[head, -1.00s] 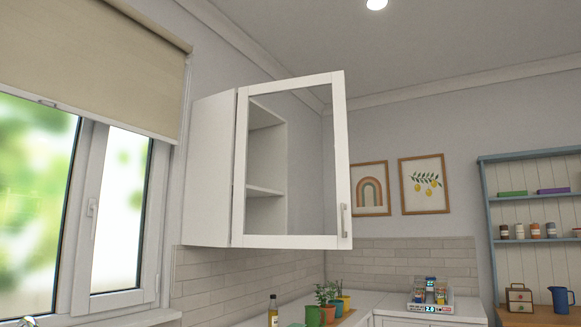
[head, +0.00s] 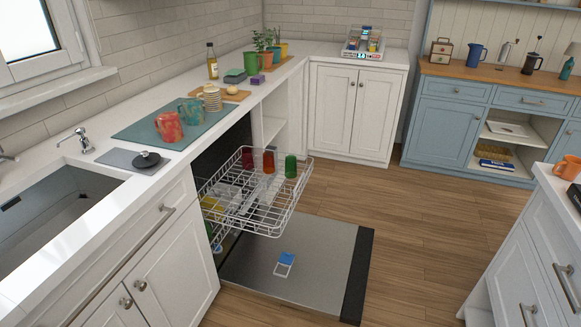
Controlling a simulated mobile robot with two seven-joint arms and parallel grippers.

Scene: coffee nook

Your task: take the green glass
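The green glass (head: 291,166) stands in the pulled-out upper rack (head: 262,221) of the open dishwasher, at its far right corner. A red-orange glass (head: 268,162) stands to its left, and a dark red glass (head: 247,159) stands further left. The lower part of the green glass is partly behind the rack wires. Neither of my grippers shows in the head view.
The dishwasher door (head: 312,268) lies lowered over the wooden floor. Mugs (head: 169,126) stand on a teal mat (head: 134,131) on the left counter. A white drawer unit (head: 532,245) stands at the right. The floor (head: 420,220) between is clear.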

